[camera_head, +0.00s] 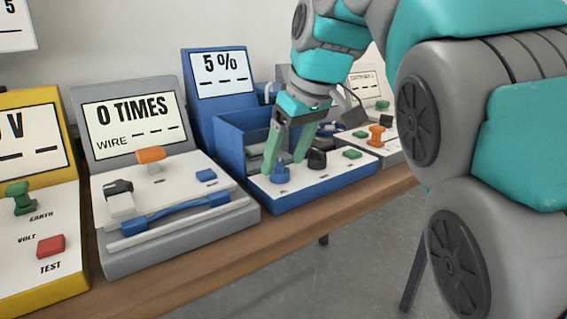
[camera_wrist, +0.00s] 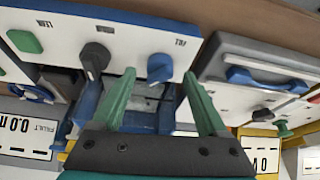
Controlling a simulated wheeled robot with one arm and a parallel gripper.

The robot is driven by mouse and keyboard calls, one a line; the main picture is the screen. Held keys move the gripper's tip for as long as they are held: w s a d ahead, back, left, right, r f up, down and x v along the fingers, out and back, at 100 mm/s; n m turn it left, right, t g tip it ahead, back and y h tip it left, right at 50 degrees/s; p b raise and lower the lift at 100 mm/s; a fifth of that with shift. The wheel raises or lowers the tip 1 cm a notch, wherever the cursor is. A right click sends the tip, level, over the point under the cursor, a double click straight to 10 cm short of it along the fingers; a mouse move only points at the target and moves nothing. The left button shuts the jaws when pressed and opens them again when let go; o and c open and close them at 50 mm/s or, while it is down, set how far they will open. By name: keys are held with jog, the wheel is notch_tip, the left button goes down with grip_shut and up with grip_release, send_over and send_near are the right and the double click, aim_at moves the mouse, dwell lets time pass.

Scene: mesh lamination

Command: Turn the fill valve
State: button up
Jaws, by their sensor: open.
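The fill valve is a small blue knob (camera_head: 281,174) on the white top of the blue unit (camera_head: 330,190). In the wrist view the blue knob (camera_wrist: 160,67) sits beside the label FILL. My gripper (camera_head: 286,162) is open and points down at it. In the wrist view its two green fingertips (camera_wrist: 160,76) stand apart, with the knob between them in the picture. I cannot tell whether the fingers touch it or how far down they reach. The blue unit's screen (camera_head: 222,72) reads 5 %.
A black knob (camera_head: 317,158) and a green button (camera_head: 352,153) are close beside the valve. A grey unit (camera_head: 175,220) reading 0 TIMES stands left, then a yellow unit (camera_head: 75,225). Another unit (camera_head: 385,140) stands behind at right. All rest on a wooden bench (camera_head: 240,240).

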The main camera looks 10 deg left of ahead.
jog(key=shift+v, duration=2.8)
